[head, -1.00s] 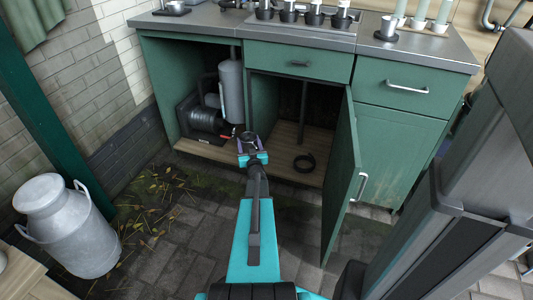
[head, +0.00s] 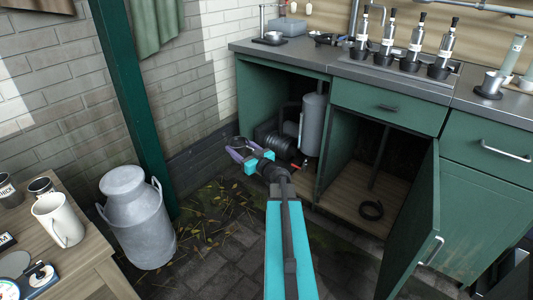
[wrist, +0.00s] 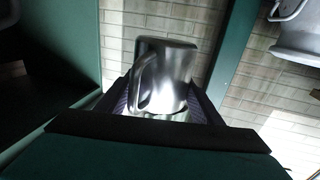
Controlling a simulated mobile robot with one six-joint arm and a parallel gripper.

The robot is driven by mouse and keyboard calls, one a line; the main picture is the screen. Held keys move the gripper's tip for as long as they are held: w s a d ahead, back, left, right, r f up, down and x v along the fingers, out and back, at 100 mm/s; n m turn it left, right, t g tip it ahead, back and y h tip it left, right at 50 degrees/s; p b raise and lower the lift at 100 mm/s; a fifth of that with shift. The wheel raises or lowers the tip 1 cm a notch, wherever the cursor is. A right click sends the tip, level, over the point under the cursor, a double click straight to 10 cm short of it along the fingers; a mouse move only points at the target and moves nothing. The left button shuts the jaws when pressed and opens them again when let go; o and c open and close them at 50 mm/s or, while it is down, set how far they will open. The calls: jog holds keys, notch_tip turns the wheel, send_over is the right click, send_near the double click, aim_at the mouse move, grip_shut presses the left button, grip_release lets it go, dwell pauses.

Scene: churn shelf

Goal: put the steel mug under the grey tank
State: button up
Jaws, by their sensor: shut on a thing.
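The steel mug (wrist: 165,75) fills the middle of the wrist view, shiny, with its handle on the left. My gripper (wrist: 163,108) is shut on it, with a purple-lined finger on either side. In the head view my gripper (head: 243,147) is held out in front of the cabinet's left end, and the mug shows only as a small dark shape between the fingers. The grey tank (head: 313,125) is upright inside the open left cabinet bay, to the right of my gripper and apart from it. The tank's lower end is partly hidden.
A dark coiled machine (head: 268,141) sits left of the tank, with a red-handled valve (head: 296,167) low beside it. An open green door (head: 415,225) stands at right. A milk churn (head: 140,220) and a wooden table (head: 95,255) are at left. Open paving lies between.

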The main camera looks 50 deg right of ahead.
jog(key=w+a+r+n+y, duration=0.2)
jog(key=a+r+y, duration=0.1)
jog(key=a, duration=0.4)
jog(key=w+a+r+n+y, duration=0.2)
jog(key=a+y, duration=0.1)
jog(key=a, duration=0.4)
jog(key=s+a+r+n+g+y, duration=0.1)
jog(key=a+n+g+y, duration=0.1)
jog(key=a, duration=0.9)
jog(key=s+a+r+n+g+y, duration=0.1)
jog(key=a+r+n+g+y, duration=0.1)
jog(key=a, duration=0.9)
jog(key=s+a+r+n+g+y, duration=0.1)
jog(key=a+r+n+g+y, duration=0.1)
jog(key=a+y, duration=0.5)
jog(key=a+n+g, duration=0.1)
jog(key=a+n, duration=0.1)
jog(key=a, duration=0.3)
jog(key=shift+s+r+n+y, duration=0.2)
jog(key=shift+r+n+y, duration=0.1)
jog(key=shift+n, duration=0.1)
jog(key=shift+a, duration=0.1)
